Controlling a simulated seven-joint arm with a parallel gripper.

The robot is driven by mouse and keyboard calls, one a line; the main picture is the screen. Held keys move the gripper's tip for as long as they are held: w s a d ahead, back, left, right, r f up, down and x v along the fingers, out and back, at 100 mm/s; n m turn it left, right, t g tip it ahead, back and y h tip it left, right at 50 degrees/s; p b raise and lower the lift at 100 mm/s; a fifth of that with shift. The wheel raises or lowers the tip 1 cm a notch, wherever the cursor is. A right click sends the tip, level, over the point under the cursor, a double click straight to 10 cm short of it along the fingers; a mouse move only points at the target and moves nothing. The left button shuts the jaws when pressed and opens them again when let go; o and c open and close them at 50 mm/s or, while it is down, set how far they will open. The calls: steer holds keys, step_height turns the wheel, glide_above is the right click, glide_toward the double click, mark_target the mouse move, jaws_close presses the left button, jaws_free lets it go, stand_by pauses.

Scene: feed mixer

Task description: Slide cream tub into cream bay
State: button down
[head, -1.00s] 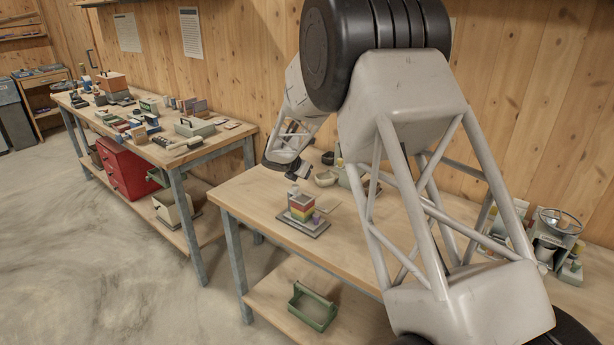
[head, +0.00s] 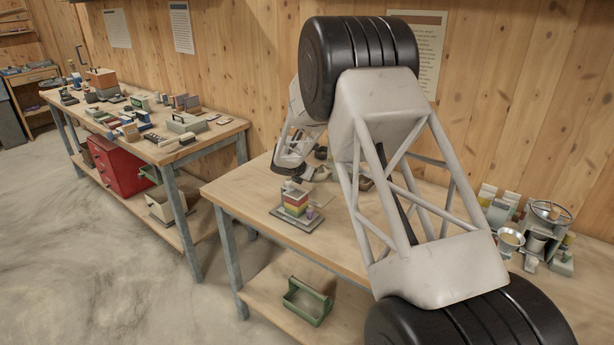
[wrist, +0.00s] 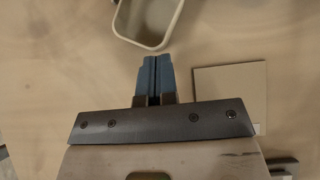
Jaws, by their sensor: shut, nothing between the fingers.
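A cream-coloured, open-topped tub (wrist: 148,18) shows at the top of the wrist view, cut off by the frame edge, its inside looking empty. My gripper (wrist: 156,58) is shut and empty, its blue fingertips just below the tub's near rim in the picture. I cannot tell whether they touch it. In the head view my arm's end (head: 293,155) is over the back of the near bench, with the fingers too small to make out. I cannot pick out the tub there. A flat beige square (wrist: 231,92) lies right of the fingers; I cannot tell whether it marks the cream bay.
A stack of coloured blocks (head: 295,203) stands on a grey base at the bench's left front. A metal apparatus with bowls (head: 535,238) stands on the right. A dark grey part (wrist: 284,168) shows at the wrist view's lower right.

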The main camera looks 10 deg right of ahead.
mark_target(319, 171)
steer(key=w+d, duration=0.4)
steer(key=shift+d, duration=0.2)
steer(key=shift+d+f, duration=0.15)
steer(key=shift+f, duration=0.2)
steer(key=shift+s+f, duration=0.1)
steer(key=shift+f, duration=0.05)
stand_by(0.9)
steer(key=shift+s+a+r, duration=0.15)
steer(key=shift+a+r, duration=0.25)
steer(key=r+v, duration=0.1)
steer(key=v, duration=0.9)
steer(key=shift+w+d, duration=0.15)
steer(key=shift+w, duration=0.15)
steer(key=shift+r, duration=0.2)
